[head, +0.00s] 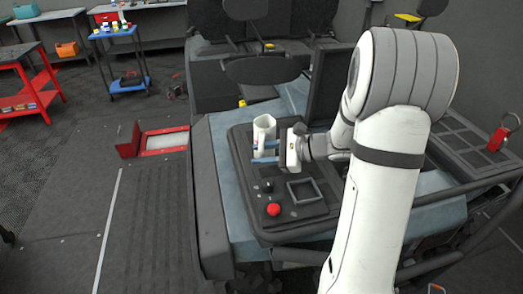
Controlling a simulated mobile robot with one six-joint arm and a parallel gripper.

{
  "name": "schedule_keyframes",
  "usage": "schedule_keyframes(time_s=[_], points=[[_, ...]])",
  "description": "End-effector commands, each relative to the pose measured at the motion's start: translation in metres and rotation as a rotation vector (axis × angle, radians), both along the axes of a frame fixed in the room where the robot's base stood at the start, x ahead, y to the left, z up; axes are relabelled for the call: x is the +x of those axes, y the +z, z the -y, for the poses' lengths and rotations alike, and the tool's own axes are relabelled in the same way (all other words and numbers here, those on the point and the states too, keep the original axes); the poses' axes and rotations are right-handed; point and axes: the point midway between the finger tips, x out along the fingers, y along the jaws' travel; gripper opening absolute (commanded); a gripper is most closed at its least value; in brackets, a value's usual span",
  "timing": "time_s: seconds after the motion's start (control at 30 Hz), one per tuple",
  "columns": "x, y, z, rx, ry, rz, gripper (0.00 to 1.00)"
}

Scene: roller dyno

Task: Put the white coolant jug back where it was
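A white jug-like container (264,128) with an open top shows in the head view, over the dark tray (246,196) on the vehicle's front deck. It looks about upright. My gripper (264,152) reaches in from the right, with its two bluish fingers level with the jug's lower part. The jug appears to be between or just beside the fingers. I cannot tell whether they press on it, or whether its base touches the tray.
A red ball knob (273,209), a small black knob (267,186) and a square frame (304,191) are on the tray near the gripper. A dark seat (262,70) stands behind. A blue cart (119,57) with small bottles and a red open box (155,140) are at left.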

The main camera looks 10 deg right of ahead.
Motion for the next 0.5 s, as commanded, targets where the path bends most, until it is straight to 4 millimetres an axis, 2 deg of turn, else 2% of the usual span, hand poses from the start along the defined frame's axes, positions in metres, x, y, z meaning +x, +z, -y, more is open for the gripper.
schedule_keyframes(time_s=[0.2,0.33,0.5], points=[[0.000,0.001,0.000,0.000,-0.001,0.000,0.30],[0.000,0.008,0.000,0.000,-0.001,0.000,0.30],[-0.013,0.014,0.028,-0.001,-0.006,0.003,0.30]])
